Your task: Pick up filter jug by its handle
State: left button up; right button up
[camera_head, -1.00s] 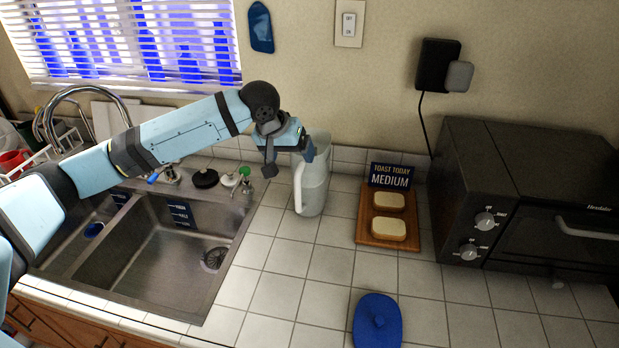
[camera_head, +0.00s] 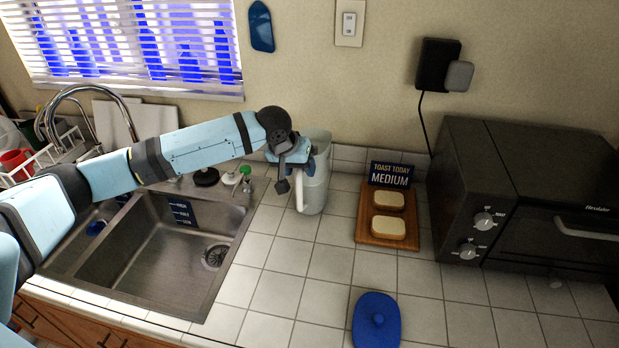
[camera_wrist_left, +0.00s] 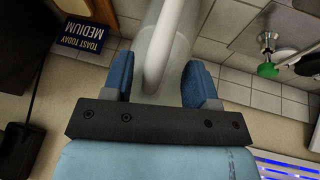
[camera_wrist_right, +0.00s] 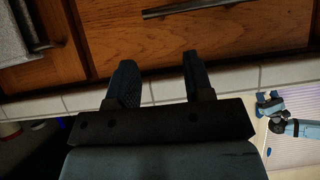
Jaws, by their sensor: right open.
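The filter jug (camera_head: 314,190) is a tall pale grey jug standing upright on the tiled counter, right of the sink, with its handle (camera_head: 299,190) on its near left side. My left gripper (camera_head: 302,166) is at the upper part of the jug and hides some of it. In the left wrist view, the pale handle (camera_wrist_left: 164,50) runs between the two blue fingers of my left gripper (camera_wrist_left: 160,80), with a gap on both sides. That gripper is open. My right gripper (camera_wrist_right: 157,78) is open and empty in the right wrist view, and is not visible in the head view.
A steel sink (camera_head: 150,255) lies left of the jug. Right of it are a wooden board (camera_head: 366,235) with two bread slices, a sign (camera_head: 392,175) and a black toaster oven (camera_head: 480,200). A blue lid (camera_head: 375,325) lies in front. Wooden drawers (camera_wrist_right: 190,40) face my right gripper.

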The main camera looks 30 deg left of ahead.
pick_arm(q)
grip_shut()
dwell(0.3)
jog(key=shift+r, duration=0.15)
jog(key=shift+r, duration=0.25)
notch_tip(320, 180, up, 19)
jog(key=b, duration=0.1)
jog(key=shift+r, duration=0.15)
